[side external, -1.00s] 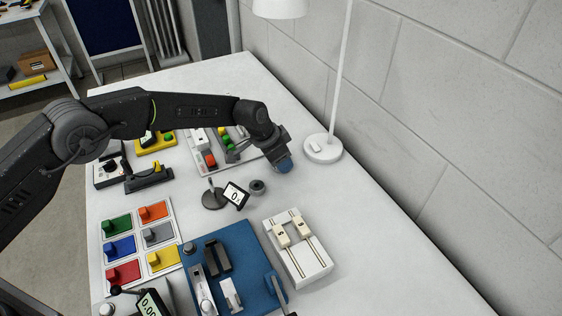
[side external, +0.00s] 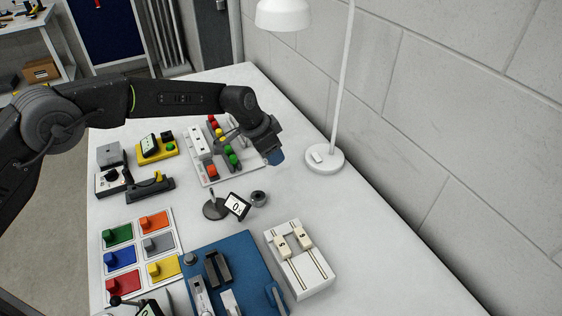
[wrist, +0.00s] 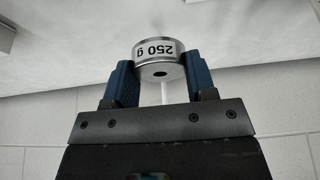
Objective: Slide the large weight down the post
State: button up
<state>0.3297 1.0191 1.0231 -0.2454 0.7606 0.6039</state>
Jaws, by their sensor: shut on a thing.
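The large weight, a silver disc marked 250 g upside down (wrist: 158,52), is held between the two blue fingers of my gripper (wrist: 162,75) in the wrist view. My gripper (side external: 275,157) is in the air above the table in the side view; the weight is hidden there. The thin upright post (side external: 212,196) stands on a dark round base (side external: 215,209), to the left of and nearer than my gripper. The weight is clear of the post.
A white lamp base (side external: 324,159) and pole stand right of my gripper, near the wall. A white slider box (side external: 300,262), a blue board (side external: 240,262) and a panel with coloured balls (side external: 215,150) surround the area.

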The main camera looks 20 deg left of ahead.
jog(key=a+r, duration=0.5)
jog(key=a, duration=0.3)
notch_tip(320, 180, up, 3)
send_over(210, 190)
jog(key=shift+w+r, duration=0.1)
jog(key=shift+w, duration=0.1)
jog(key=shift+s+f, duration=0.2)
jog(key=shift+f, duration=2.55)
jog(key=shift+f, duration=1.85)
